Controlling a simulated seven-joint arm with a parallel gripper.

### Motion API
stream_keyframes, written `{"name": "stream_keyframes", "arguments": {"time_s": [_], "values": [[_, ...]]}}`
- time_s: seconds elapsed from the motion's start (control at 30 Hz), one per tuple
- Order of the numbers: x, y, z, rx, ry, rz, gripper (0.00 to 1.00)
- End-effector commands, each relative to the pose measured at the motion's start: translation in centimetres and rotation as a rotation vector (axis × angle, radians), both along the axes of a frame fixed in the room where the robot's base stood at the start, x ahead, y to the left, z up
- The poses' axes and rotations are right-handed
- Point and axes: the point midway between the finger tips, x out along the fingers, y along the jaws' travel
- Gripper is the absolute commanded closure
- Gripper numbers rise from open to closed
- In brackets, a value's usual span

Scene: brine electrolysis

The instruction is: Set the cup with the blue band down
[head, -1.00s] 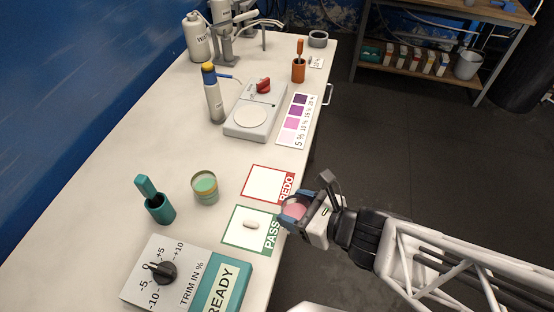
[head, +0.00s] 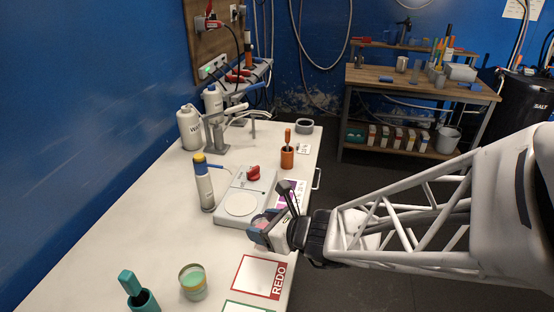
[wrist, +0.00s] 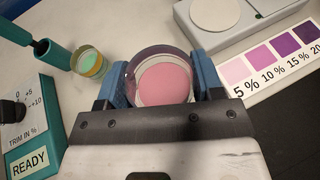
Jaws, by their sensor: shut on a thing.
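My gripper (head: 260,228) is shut on a clear round cup (wrist: 165,82) of pink liquid. In the wrist view the cup sits between the two blue fingers and its rim looks bluish-purple; a band on its side is hard to make out. In the head view the cup is mostly hidden by the fingers. My gripper is near the table's right edge, in front of the grey stirrer plate (head: 241,205) and beyond the REDO square (head: 262,277). Whether the cup touches anything below is not clear. A second cup (head: 193,280), with green liquid and a yellowish band, stands on the table.
A colour chart (wrist: 277,58) lies near the stirrer, partly behind my gripper. The green PASS frame (head: 245,306) shows at the bottom edge.

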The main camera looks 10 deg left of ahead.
Motion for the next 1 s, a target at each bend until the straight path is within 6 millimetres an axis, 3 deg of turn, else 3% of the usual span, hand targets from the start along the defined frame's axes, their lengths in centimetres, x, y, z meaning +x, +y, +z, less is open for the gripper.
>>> {"name": "stream_keyframes", "arguments": {"time_s": [0.3, 1.0], "values": [[3.3, 2.5, 0.5, 0.000, 0.001, -0.010, 0.68], [4.4, 3.3, 0.4, 0.000, 0.002, -0.012, 0.68]]}}
